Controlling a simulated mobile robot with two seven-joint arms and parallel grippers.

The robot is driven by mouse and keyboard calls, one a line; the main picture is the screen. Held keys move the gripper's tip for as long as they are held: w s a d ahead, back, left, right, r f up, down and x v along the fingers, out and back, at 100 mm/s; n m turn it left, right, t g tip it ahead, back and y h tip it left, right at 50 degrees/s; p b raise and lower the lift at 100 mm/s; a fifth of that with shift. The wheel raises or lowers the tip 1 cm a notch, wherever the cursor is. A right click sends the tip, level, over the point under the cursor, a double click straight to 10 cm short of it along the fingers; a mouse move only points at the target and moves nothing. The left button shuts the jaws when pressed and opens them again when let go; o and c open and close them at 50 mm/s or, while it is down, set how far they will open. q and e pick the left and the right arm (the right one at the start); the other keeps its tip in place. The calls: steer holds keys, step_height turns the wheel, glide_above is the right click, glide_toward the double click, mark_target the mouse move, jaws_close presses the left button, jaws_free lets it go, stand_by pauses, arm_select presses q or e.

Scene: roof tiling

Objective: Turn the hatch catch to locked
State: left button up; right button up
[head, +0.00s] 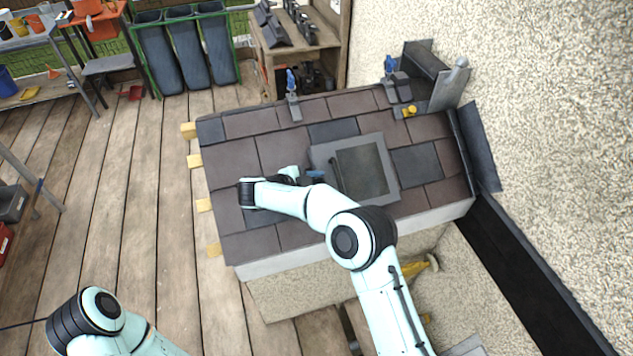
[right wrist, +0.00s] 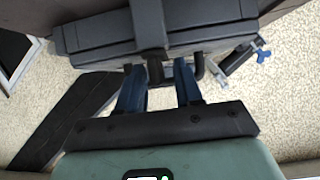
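The grey hatch (head: 361,171) with a dark pane is set in the slate roof in the head view, its lid looking closed. In the right wrist view the dark catch (right wrist: 155,70) stands at the hatch's edge. My right gripper (head: 316,174) is at the hatch's left edge. In the right wrist view its two blue fingers (right wrist: 160,80) are apart, one on each side of the catch, with visible gaps. The catch's exact angle is hard to tell. My left arm shows at the lower left of the head view; its gripper is out of frame.
Blue-handled clamps (head: 293,100) and a yellow-knobbed item (head: 409,111) sit along the roof's top edge. A rough wall (head: 540,120) rises at the right. Grey bins (head: 188,50) and a shelf (head: 300,45) stand behind.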

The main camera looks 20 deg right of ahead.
steer(key=v, duration=1.3)
steer(key=shift+a, duration=0.2)
